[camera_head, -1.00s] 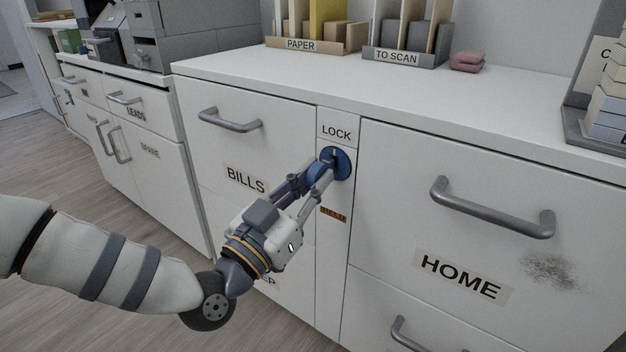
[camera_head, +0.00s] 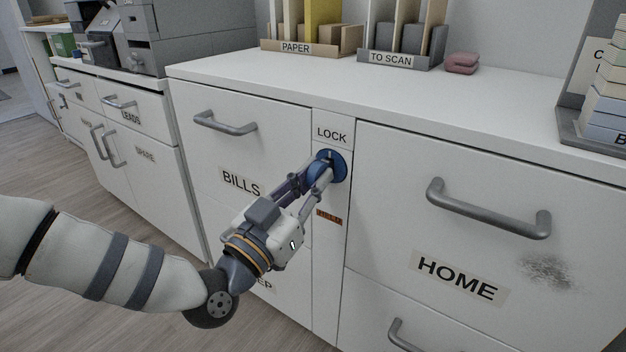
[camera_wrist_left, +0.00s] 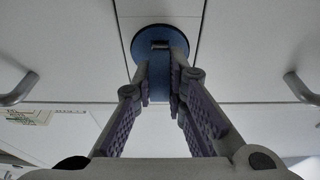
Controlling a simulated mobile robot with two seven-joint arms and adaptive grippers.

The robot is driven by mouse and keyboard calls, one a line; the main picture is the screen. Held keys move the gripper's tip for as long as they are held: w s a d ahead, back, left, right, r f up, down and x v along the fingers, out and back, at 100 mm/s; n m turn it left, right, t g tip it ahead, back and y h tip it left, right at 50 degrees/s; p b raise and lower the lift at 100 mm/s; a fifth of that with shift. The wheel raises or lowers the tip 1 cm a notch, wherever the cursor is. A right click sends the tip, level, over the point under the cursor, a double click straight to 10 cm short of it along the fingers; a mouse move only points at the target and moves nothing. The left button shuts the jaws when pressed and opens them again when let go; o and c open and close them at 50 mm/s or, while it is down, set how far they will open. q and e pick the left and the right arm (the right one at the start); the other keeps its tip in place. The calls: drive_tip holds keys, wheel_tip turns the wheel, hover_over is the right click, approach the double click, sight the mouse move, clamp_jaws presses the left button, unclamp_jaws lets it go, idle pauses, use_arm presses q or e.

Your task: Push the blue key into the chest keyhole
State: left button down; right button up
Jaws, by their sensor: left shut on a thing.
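The lock is a blue round plate (camera_head: 340,164) with a dark keyhole slot, on the narrow white panel under the LOCK label. It also shows in the left wrist view (camera_wrist_left: 178,37), with the slot near its middle. My left gripper (camera_head: 322,175) is shut on the blue key (camera_head: 316,169) right in front of the plate. In the left wrist view, the key (camera_wrist_left: 159,78) shows as a thin blue piece between the fingertips, in line below the slot. The fingers hide much of it, and I cannot tell how deep its tip sits. My right gripper is not in view.
The BILLS drawer handle (camera_head: 225,124) is left of the lock and the HOME drawer handle (camera_head: 488,212) is right of it. A small orange label (camera_head: 329,217) is below the lock. File racks (camera_head: 400,50) and a pink item (camera_head: 461,63) stand on the white top.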

use_arm(q)
drive_tip(key=shift+w+d, duration=0.3)
drive_tip(key=shift+w, duration=0.05)
idle(0.4)
drive_tip(key=c, duration=1.4)
unclamp_jaws()
drive_tip(key=shift+c, duration=0.2)
drive_tip(key=o, duration=0.6)
drive_tip(key=shift+c, duration=0.2)
